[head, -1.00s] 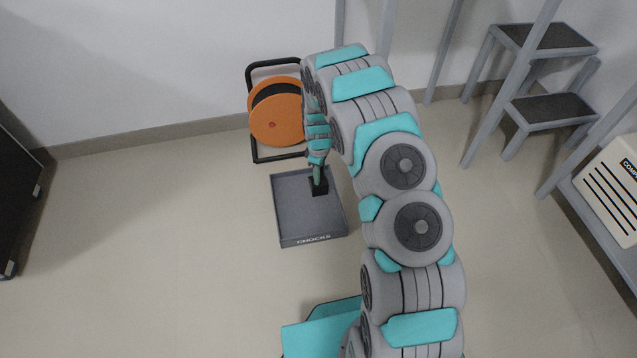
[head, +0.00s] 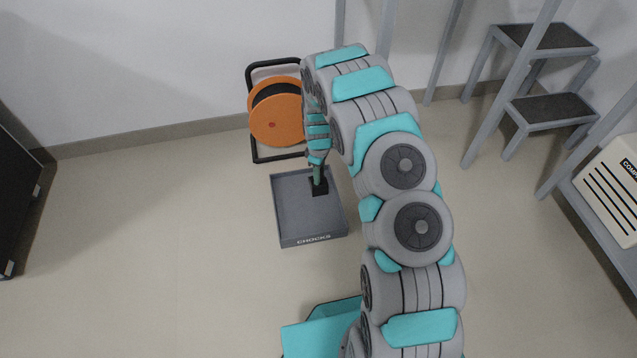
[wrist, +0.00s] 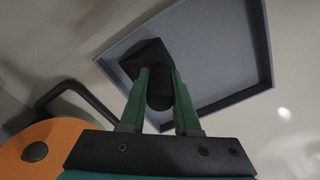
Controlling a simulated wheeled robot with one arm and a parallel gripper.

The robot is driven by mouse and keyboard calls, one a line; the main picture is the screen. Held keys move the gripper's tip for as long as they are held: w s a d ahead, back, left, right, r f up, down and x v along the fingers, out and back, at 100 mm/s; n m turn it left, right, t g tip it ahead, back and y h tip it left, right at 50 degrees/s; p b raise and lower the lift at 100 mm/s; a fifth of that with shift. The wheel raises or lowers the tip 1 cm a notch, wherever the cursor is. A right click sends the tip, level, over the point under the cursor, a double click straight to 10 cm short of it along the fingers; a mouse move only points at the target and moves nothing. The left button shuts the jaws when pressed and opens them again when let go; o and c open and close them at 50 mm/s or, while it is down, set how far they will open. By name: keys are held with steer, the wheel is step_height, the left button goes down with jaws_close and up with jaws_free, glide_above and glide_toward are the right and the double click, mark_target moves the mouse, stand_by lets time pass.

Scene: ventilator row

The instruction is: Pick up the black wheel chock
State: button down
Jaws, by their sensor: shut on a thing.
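The black wheel chock (head: 320,187) is a small dark block at the back right part of the grey tray marked CHOCKS (head: 293,215). My gripper (head: 317,180) reaches down to it from above. In the wrist view the chock (wrist: 147,55) sits between the two green fingers of my gripper (wrist: 160,85), which are shut on it. The tray (wrist: 225,50) lies just behind it there. I cannot tell whether the chock still touches the tray floor. My arm hides part of the floor right of the tray.
An orange cable reel (head: 276,120) in a black frame stands against the wall just behind the tray. A grey step stool (head: 545,110) stands at the back right. A shelf with a pale box (head: 608,190) is at the right edge. The floor left of the tray is clear.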

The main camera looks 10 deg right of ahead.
steer(key=shift+r, duration=0.55)
step_height(320, 180, up, 3)
steer(key=shift+s+f, duration=0.15)
steer(key=s+r+p, duration=0.1)
steer(key=s, duration=1.4)
steer(key=shift+s, duration=0.35)
